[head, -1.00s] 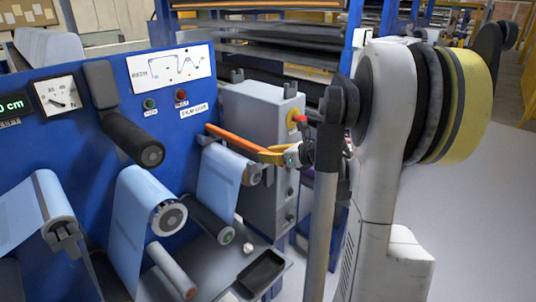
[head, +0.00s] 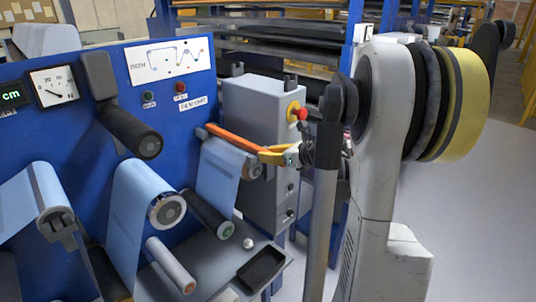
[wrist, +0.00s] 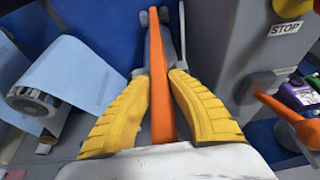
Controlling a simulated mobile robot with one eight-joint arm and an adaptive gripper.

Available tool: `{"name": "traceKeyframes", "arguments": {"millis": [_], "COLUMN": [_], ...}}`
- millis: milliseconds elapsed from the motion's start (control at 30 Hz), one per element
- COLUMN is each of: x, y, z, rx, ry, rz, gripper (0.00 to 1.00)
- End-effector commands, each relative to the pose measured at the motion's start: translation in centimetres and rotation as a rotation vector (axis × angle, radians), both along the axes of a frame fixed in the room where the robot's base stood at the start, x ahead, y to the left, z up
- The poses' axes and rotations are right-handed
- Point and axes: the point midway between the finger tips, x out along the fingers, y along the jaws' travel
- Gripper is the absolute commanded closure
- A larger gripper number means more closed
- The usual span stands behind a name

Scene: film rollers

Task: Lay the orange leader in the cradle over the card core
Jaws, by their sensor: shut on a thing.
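The orange leader (head: 232,138) is a long orange bar, held near its right end by my gripper (head: 272,154). In the wrist view my gripper's yellow fingers (wrist: 160,85) are shut on the leader (wrist: 158,60), which runs away from me toward the blue panel. Grey cradle parts (wrist: 183,22) seem to stand beside the leader's far end. I cannot tell whether the leader touches them.
A grey box with a red stop button (head: 301,114) stands close to the right of the roller. A black tray (head: 261,269) lies below. An orange part (wrist: 285,108) and purple bottle (wrist: 302,97) are right in the wrist view.

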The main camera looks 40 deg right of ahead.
Motion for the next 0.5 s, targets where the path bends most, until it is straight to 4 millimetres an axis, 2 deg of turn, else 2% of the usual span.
{"name": "traceKeyframes", "arguments": {"millis": [267,500], "x": [0.0,0.0], "y": [0.0,0.0], "z": [-0.1,-1.2], "rx": [0.000,0.000], "ry": [0.000,0.000], "rz": [0.000,0.000], "gripper": [1.00,1.00]}}
